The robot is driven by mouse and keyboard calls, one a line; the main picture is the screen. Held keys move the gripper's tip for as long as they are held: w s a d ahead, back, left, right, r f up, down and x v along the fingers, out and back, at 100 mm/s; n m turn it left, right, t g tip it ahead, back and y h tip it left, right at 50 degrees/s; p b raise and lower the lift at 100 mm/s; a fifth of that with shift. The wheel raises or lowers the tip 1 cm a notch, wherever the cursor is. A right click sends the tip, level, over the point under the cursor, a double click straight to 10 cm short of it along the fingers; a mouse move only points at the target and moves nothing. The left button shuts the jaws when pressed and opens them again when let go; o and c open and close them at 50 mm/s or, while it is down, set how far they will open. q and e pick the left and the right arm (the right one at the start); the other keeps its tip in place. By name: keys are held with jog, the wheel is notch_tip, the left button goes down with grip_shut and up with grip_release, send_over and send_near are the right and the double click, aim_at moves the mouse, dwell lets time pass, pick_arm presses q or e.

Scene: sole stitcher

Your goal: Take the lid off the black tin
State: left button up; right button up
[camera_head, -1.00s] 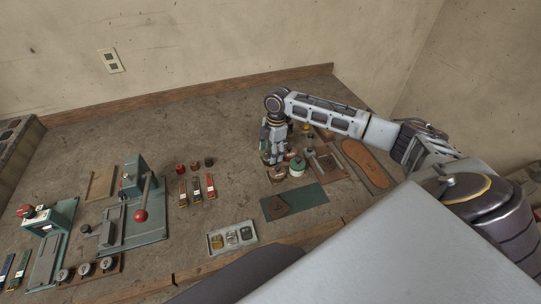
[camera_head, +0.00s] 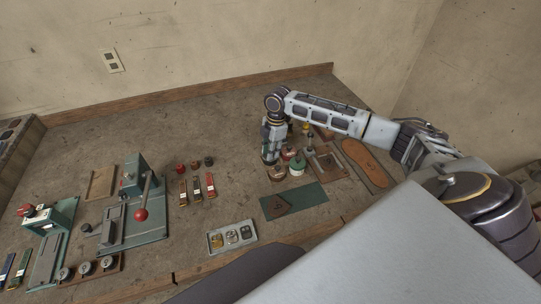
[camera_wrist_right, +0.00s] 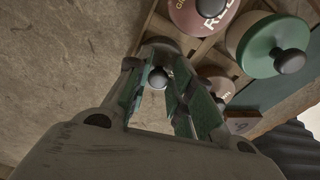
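My right gripper (camera_head: 270,160) is low over the back right of the bench, left of the other tins. In the right wrist view its fingers (camera_wrist_right: 160,85) close in on both sides of a small round dark knob (camera_wrist_right: 157,77). A dark round shape, which looks like the black tin (camera_wrist_right: 161,44), shows just beyond the knob. The fingers hide most of this tin, and I cannot tell whether its lid is seated or raised. My left gripper is not in view.
A red tin (camera_wrist_right: 203,14) and a green-lidded tin (camera_wrist_right: 268,45) stand close to the right gripper. A green mat (camera_head: 302,196) and a tray of small parts (camera_head: 231,237) lie nearer. A press with a red-knobbed lever (camera_head: 141,214) stands left.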

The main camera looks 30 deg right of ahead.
jog(key=shift+s+f, duration=0.1)
jog(key=shift+f, duration=0.2)
jog(key=shift+c, duration=0.7)
notch_tip(320, 180, up, 9)
jog(key=shift+b, duration=0.35)
jog(key=shift+r, duration=0.65)
